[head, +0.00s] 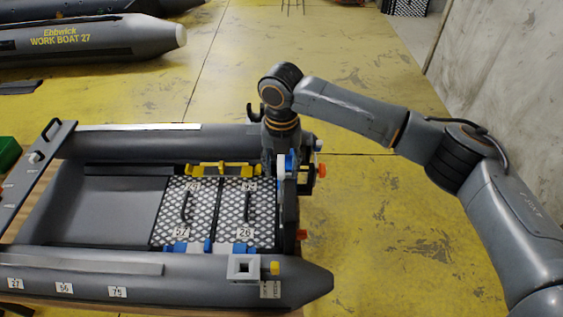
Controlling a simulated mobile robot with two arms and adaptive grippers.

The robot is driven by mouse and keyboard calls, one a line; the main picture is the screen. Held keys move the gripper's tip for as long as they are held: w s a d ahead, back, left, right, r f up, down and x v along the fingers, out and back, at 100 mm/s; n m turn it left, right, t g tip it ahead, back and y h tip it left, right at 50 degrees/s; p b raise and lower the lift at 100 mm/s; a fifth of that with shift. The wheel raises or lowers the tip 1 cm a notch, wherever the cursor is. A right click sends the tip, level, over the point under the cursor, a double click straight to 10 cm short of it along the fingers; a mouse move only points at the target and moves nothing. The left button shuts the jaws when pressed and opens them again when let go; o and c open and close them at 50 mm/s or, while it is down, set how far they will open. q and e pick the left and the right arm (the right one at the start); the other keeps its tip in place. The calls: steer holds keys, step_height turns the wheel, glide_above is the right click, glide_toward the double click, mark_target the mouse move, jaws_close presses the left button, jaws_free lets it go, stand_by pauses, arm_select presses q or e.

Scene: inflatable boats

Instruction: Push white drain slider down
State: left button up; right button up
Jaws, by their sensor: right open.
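A grey inflatable boat (100,262) lies across the lower left, with a dark upright board (290,205) at its right end. A small white piece (281,168) shows at the top of this board, beside a blue part (291,160); it looks like the drain slider, but its exact position is too small to tell. My right gripper (268,164) points down just left of the white piece, over the boat's right end. It is open, and its fingertips are small and partly hidden; I cannot tell whether they touch the piece. My left gripper is not in view.
Patterned floor panels (212,212) with black handles and number tags lie inside the boat. Yellow (225,169) and blue latches edge them. A grey square fitting (244,267) sits on the near tube. Another boat (90,40) lies behind. The yellow floor at right is clear.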

jaws_close()
steer(key=shift+f, duration=0.2)
steer(key=b, duration=0.2)
glide_above(282, 194)
steer(key=shift+w+f, duration=0.15)
steer(key=shift+f, duration=1)
steer(key=shift+w+f, duration=0.1)
steer(key=shift+f, duration=1)
jaws_free()
